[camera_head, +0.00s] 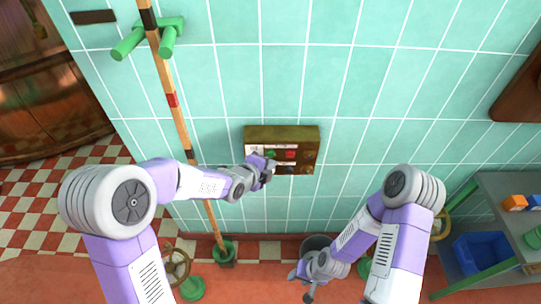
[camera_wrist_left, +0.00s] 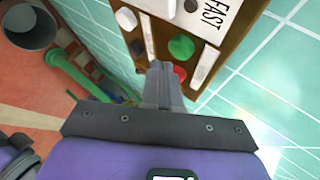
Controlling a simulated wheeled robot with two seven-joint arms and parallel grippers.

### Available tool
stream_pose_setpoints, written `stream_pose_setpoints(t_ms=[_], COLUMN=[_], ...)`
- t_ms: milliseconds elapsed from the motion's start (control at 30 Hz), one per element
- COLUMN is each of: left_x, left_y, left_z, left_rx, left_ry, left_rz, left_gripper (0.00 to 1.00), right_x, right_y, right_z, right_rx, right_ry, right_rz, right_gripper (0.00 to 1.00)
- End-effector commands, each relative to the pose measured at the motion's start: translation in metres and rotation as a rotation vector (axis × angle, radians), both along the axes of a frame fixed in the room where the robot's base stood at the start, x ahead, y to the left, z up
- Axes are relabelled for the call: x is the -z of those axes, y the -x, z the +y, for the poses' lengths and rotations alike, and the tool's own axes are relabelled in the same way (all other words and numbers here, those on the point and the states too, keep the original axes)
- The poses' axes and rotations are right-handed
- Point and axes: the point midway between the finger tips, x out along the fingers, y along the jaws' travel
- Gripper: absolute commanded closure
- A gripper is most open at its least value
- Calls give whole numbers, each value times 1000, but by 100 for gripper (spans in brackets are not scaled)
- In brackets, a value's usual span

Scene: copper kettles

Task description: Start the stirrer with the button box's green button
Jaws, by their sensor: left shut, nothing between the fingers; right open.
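The button box (camera_head: 281,134) is a brass-brown box on the green tiled wall, with a pale panel. Its green button (camera_head: 271,154) sits left of a red button (camera_head: 291,154). In the left wrist view the green button (camera_wrist_left: 181,47) lies just beyond and right of my left gripper's fingertips (camera_wrist_left: 160,68); the red button (camera_wrist_left: 180,73) is partly hidden behind them. My left gripper (camera_head: 268,168) is shut and empty, close in front of the box; I cannot tell whether it touches. My right gripper (camera_head: 300,287) is open and empty, low near the floor. The stirrer is not identifiable.
The box also carries a white button (camera_wrist_left: 126,18), dark knobs and a FAST label (camera_wrist_left: 214,14). A grey bucket (camera_head: 316,243) stands below. A shelf with a blue bin (camera_head: 483,254) is at right.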

Motion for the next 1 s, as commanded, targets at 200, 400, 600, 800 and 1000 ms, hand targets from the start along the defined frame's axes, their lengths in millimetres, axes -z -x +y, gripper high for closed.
stream_pose_setpoints(t_ms=[200, 400, 600, 800, 1000], left_x=[0, 0, 0, 1, 0], left_y=[0, 0, 0, -5, -9], left_z=[0, 0, 0, 0, 0], left_rx=[0, 0, 0, -1, 1], left_ry=[0, 0, 0, 1, -1], left_rz=[0, 0, 0, 0, 0], left_gripper=[100, 100, 100, 100, 100], right_x=[0, 0, 0, 4, 6], right_y=[0, 0, 0, 0, 0], right_z=[0, 0, 0, 0, 0], right_rx=[0, 0, 0, 0, 0], right_ry=[0, 0, 0, 0, 0], right_rz=[0, 0, 0, 0, 0], right_gripper=[57, 57, 57, 57, 57])
